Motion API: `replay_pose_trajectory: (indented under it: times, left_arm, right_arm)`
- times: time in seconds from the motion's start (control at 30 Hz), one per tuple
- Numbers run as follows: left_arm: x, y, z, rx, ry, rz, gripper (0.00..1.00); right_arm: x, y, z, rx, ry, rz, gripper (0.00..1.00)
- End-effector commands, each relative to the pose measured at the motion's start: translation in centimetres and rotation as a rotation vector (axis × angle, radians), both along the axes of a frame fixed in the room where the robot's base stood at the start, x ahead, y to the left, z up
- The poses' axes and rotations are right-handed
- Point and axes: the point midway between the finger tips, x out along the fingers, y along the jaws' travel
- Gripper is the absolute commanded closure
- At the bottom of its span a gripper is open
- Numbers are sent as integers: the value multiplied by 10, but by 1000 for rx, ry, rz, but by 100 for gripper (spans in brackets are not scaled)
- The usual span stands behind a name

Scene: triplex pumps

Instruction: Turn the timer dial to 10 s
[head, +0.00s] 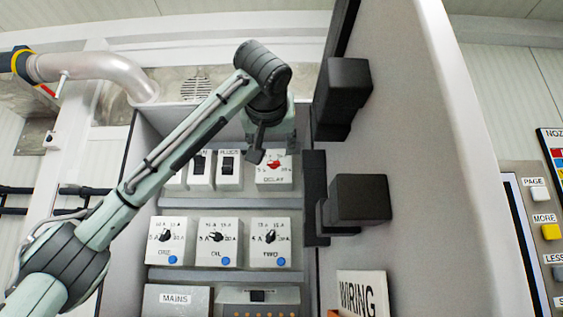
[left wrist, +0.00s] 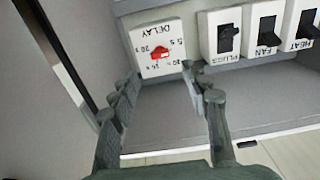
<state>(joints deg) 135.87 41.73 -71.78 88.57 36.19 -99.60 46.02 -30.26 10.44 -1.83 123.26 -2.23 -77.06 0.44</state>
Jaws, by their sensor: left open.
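The timer dial is a red knob (head: 274,164) on a white box marked DELAY (head: 272,181), high in the open cabinet. It also shows upside down in the left wrist view, as the red knob (left wrist: 160,51) on the DELAY box (left wrist: 150,30). Numbers with s stand around the knob; I cannot tell which one it points to. My left gripper (head: 256,150) is just in front of the box, partly over its upper left in the head view. In the left wrist view its fingers (left wrist: 161,76) are open and empty, either side of the dial's lower area, apart from the knob. My right gripper is out of view.
Switches marked PLUGS (head: 229,170), FAN (left wrist: 265,30) and HEAT (left wrist: 305,28) sit beside the dial. Black-knobbed dials ONE (head: 166,241), OIL (head: 218,242) and TWO (head: 270,243) are below. The open door (head: 400,150) with black blocks (head: 362,200) borders the right.

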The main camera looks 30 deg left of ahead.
Motion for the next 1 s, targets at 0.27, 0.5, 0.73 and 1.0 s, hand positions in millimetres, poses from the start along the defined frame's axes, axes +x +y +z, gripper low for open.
replay_pose_trajectory:
  times: [0.27,0.5,0.73,1.0]
  left_arm:
    - [38,25,2,-2,2,2,53]
    - [55,34,0,-1,1,0,53]
    - [55,34,0,-1,0,0,53]
    - [55,34,0,-1,0,0,84]
  right_arm:
    - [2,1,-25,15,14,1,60]
    - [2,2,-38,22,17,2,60]
    - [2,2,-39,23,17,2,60]
    - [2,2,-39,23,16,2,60]
